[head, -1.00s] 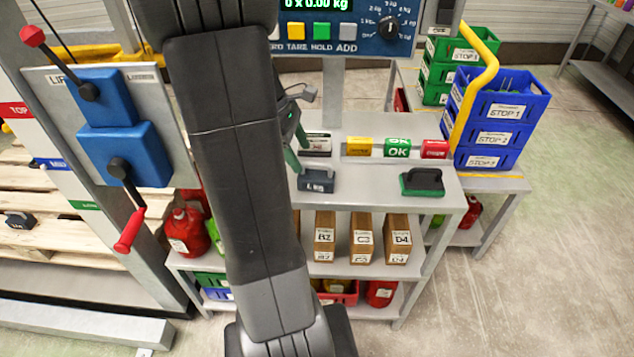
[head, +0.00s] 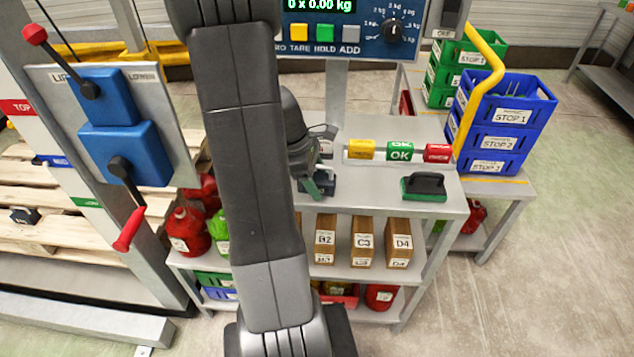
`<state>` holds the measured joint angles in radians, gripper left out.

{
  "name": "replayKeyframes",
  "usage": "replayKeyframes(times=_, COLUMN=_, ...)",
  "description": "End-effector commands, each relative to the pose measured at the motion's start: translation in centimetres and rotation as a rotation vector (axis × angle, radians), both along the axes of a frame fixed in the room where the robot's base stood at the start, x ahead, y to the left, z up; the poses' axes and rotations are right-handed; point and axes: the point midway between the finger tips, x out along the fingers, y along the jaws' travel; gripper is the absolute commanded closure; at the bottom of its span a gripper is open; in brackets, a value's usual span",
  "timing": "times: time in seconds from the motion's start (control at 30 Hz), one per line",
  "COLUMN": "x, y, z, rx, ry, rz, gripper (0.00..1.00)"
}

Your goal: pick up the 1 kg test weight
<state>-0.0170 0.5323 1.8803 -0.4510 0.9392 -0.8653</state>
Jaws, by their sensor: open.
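The test weight (head: 328,184), a dark grey-blue block with a handle, stands on the top shelf of the grey cart. Its label is now mostly hidden, so I cannot read it. My gripper (head: 316,187) is open, with its green fingers down at the weight and overlapping it in the view. I cannot tell whether the fingers touch the weight or are around its handle.
Yellow, green and red labelled blocks (head: 399,150) stand behind, to the right. A green-and-black padded block (head: 424,187) sits at the shelf's right. The scale display panel (head: 350,30) rises behind. Another dark weight (head: 24,215) lies on the pallet at left.

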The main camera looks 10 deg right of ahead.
Motion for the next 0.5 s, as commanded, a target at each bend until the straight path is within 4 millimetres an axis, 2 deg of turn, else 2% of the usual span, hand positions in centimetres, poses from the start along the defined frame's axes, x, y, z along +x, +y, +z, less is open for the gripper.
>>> replayKeyframes(times=0.03, x=0.01, y=0.0, z=0.02, rx=0.0, ry=0.0, rz=0.0, gripper=0.36)
replayKeyframes(times=0.3, x=0.01, y=0.01, z=0.04, rx=0.0, ry=0.0, rz=0.0, gripper=0.9)
replayKeyframes(times=0.37, x=0.01, y=0.01, z=0.04, rx=0.0, ry=0.0, rz=0.0, gripper=1.0)
replayKeyframes(times=0.5, x=0.06, y=0.0, z=0.15, rx=-0.001, ry=-0.002, rz=0.001, gripper=1.0)
